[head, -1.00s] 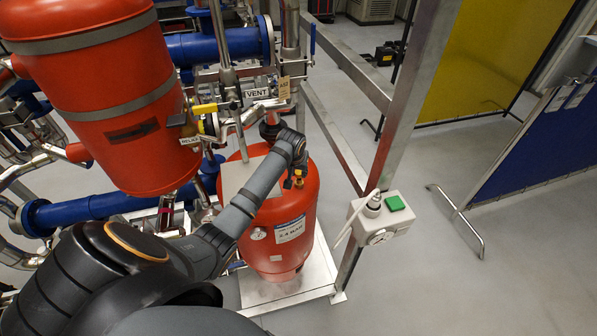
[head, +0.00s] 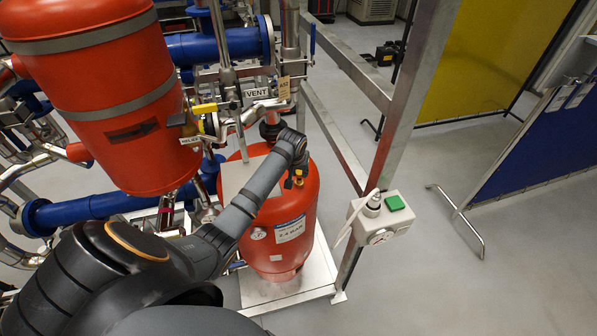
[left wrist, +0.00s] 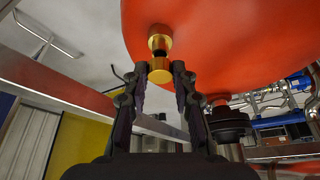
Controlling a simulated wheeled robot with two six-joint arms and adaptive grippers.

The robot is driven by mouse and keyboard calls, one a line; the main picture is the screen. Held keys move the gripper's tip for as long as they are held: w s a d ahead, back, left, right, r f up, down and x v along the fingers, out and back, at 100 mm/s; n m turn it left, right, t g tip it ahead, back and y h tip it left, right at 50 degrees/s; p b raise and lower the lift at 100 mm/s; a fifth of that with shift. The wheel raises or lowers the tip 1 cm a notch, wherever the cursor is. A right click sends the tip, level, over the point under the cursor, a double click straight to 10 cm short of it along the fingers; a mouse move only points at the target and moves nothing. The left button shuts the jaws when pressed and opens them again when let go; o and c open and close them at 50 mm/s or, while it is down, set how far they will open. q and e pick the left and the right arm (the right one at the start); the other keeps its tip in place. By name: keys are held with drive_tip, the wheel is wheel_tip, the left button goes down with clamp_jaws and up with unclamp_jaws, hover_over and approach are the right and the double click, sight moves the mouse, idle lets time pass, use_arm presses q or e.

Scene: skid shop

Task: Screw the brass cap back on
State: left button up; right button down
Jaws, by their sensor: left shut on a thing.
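The brass cap (left wrist: 160,75) sits between the fingertips of my left gripper (left wrist: 161,70) in the left wrist view, and the fingers are shut on it. Directly above it in that view is a brass stub (left wrist: 160,38) on the orange-red vessel (left wrist: 230,40), with a dark thread showing between the two. They look in line; I cannot tell whether the threads are engaged. In the head view, the left gripper (head: 293,182) is at the right shoulder of the small red vessel (head: 280,235), and its jaws are mostly hidden. My right gripper is not in view.
A larger red tank (head: 100,150) and blue pipes (head: 110,208) stand to the left. A grey box (head: 370,220) with a green block (head: 395,203) is fixed to the steel frame post (head: 395,140). A blue screen (head: 540,150) stands at right. Floor there is clear.

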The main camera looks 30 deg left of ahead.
use_arm(q)
drive_tip(key=shift+f, duration=0.8)
drive_tip(key=shift+f, duration=0.15)
drive_tip(key=shift+f, duration=0.4)
drive_tip(key=shift+f, duration=0.1)
drive_tip(key=shift+a, duration=0.1)
idle(0.5)
